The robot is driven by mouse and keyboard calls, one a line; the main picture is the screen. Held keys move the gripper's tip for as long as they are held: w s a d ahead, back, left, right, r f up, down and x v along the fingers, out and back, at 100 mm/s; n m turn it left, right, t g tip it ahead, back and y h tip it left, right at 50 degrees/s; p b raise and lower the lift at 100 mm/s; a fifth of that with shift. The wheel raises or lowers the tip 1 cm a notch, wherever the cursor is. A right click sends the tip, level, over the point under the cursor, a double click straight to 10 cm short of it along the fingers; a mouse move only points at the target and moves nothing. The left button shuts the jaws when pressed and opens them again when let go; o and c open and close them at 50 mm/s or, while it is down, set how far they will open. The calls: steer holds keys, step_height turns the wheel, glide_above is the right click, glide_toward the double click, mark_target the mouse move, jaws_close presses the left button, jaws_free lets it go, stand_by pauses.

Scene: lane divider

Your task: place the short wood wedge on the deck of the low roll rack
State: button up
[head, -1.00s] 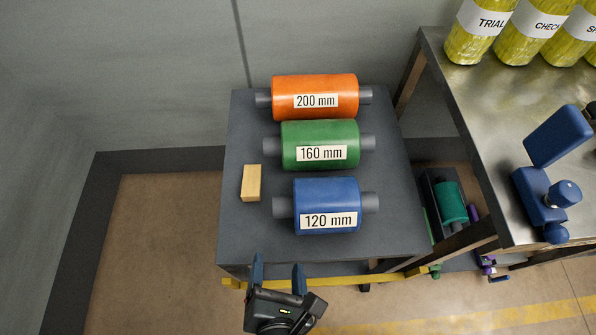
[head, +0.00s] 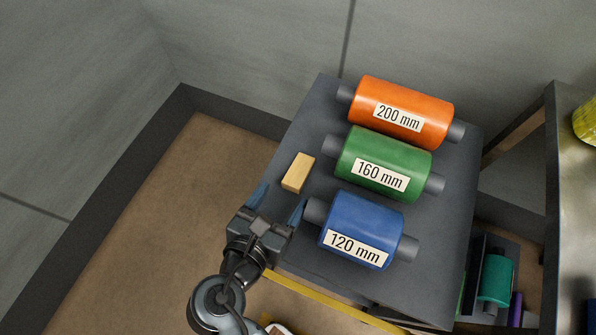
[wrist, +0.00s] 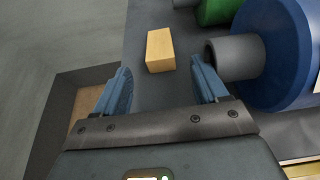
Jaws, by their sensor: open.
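The short wood wedge (head: 298,173) is a small pale block lying on the dark deck of the low roll rack (head: 290,234), left of the green roll. It also shows in the wrist view (wrist: 160,50), beyond and roughly between my fingertips. My gripper (head: 279,203) is open and empty, with blue fingers, at the left front edge of the deck. It is apart from the wedge, on its near side. In the wrist view the right finger is close to the grey shaft end of the blue roll (wrist: 262,50).
On the deck lie the orange 200 mm roll (head: 402,112), the green 160 mm roll (head: 384,163) and the blue 120 mm roll (head: 360,229). A metal table (head: 572,200) stands at the right. A grey wall is behind. Floor (head: 190,190) is clear at the left.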

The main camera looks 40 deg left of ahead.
mark_target(290, 186)
steer(key=x, duration=0.5)
steer(key=shift+w+a+f+b, duration=0.15)
steer(key=shift+w+b, duration=0.15)
steer(key=shift+b, duration=0.1)
steer(key=c, duration=1.1)
